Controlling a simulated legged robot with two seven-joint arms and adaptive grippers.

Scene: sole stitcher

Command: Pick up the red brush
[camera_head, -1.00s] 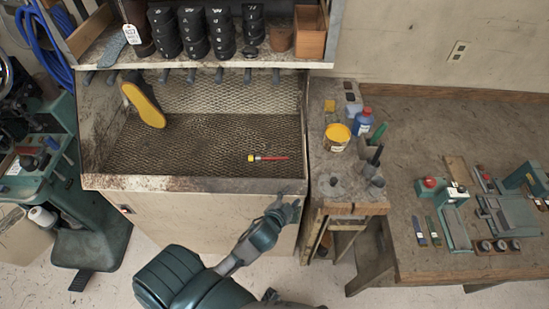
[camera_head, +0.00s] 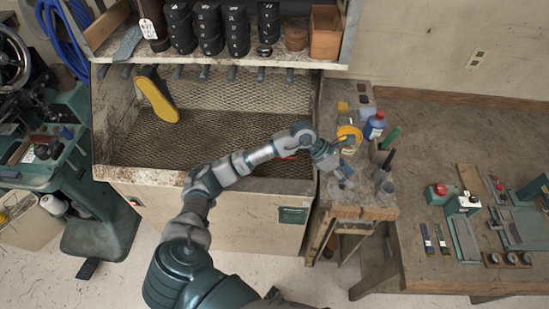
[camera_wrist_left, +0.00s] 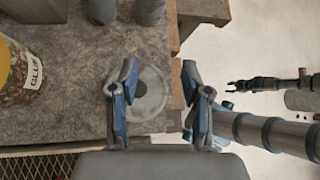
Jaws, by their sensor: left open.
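The red brush (camera_head: 291,157) lies on the mesh floor of the bench bay in the head view. My left arm crosses in front and hides most of it; only a bit of red shows. My left gripper (camera_head: 343,172) is right of the brush, over the small side stand. In the left wrist view my left gripper (camera_wrist_left: 160,100) is open, its fingers apart with nothing held; a round clear dish lies below, between them. A small dark claw (camera_wrist_left: 238,87) at the right of that view may be my right gripper; its state is unclear.
The side stand (camera_head: 345,212) holds a yellow-lidded glue jar (camera_wrist_left: 22,72), a blue bottle (camera_head: 375,125) and grey cups. A yellow-soled shoe (camera_head: 157,98) hangs in the bay. The bay's front lip (camera_head: 150,177) is raised. A workbench (camera_head: 430,140) with tools stands right.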

